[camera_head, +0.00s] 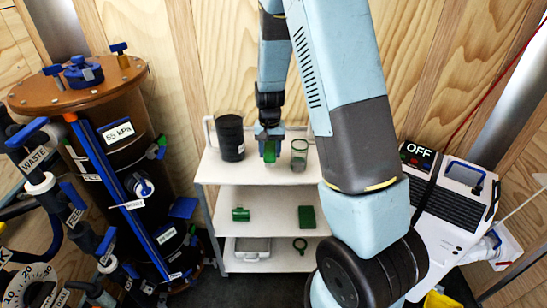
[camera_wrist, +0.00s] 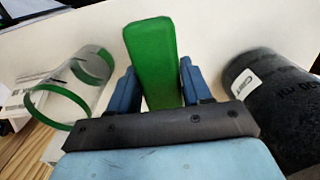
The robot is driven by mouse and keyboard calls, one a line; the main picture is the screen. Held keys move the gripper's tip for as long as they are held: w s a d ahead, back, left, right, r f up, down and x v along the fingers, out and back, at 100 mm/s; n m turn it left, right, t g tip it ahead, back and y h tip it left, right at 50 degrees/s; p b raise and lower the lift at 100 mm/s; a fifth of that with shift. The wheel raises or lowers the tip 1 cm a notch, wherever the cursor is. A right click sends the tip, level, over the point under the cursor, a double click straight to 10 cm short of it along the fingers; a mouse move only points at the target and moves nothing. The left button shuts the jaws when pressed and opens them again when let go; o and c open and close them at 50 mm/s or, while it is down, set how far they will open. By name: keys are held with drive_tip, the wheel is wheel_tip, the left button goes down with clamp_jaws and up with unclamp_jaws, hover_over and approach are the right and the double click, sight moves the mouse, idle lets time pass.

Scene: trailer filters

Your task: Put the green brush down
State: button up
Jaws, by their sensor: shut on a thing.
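My gripper (camera_head: 269,137) is over the top shelf of a white shelf unit in the head view. It is shut on the green brush (camera_head: 270,151), which shows as a green block between the blue fingers. In the wrist view the green brush (camera_wrist: 152,62) stands out from between the fingers (camera_wrist: 158,85), with a finger on each side. I cannot tell whether the brush touches the shelf. Its bristles cannot be made out.
On the top shelf (camera_head: 270,176), a black canister (camera_head: 230,138) stands left of the brush and a clear green-rimmed cylinder (camera_head: 299,155) right. Lower shelves hold a green cylinder (camera_head: 240,214), a green block (camera_head: 307,217) and a green ring (camera_head: 300,245). A brown-topped tank (camera_head: 115,130) stands left, a white machine (camera_head: 450,210) right.

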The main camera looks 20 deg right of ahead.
drive_tip(key=shift+w+d+f, duration=0.15)
drive_tip(key=shift+w+f, duration=0.25)
drive_tip(key=shift+f, duration=1.65)
drive_tip(key=shift+f, duration=0.1)
drive_tip(key=o, duration=1.2)
